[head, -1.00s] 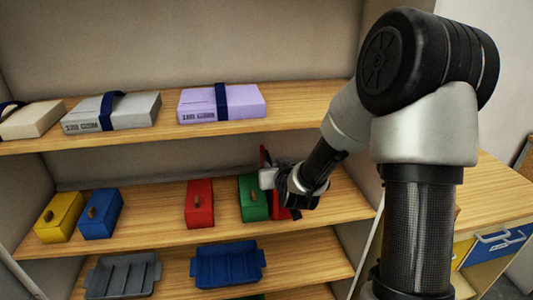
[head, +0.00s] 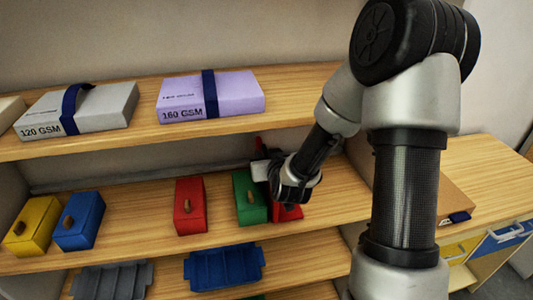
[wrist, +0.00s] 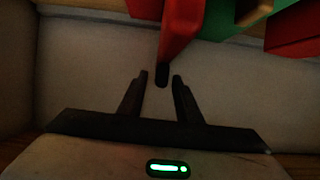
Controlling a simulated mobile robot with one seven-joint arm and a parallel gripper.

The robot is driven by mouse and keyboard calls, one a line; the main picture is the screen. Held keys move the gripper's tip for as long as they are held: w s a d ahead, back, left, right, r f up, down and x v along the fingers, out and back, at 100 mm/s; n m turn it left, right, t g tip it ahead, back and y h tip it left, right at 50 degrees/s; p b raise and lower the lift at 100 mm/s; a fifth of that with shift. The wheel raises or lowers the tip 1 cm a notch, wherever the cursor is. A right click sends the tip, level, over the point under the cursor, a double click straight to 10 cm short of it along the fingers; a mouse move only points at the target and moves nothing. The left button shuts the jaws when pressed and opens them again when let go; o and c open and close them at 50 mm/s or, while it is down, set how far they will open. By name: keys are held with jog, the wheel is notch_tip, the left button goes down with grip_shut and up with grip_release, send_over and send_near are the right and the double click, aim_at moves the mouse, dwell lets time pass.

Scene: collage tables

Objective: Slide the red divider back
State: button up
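The red divider (head: 259,145) shows in the head view as a thin upright red piece, mostly hidden behind my gripper (head: 262,170). In the wrist view a red piece that appears to be the divider (wrist: 180,32) comes down from the top and ends in a small black tip (wrist: 162,74). My gripper (wrist: 160,76) is open. Its two dark fingers stand apart, one on each side of the tip, with visible gaps.
On the middle shelf (head: 145,220) stand a green box (head: 250,197), a red box (head: 190,205), another red box (head: 288,212) partly under my gripper, a blue box (head: 80,222) and a yellow box (head: 32,226). The upper shelf (head: 300,104) is close above my gripper.

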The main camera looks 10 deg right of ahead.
grip_shut()
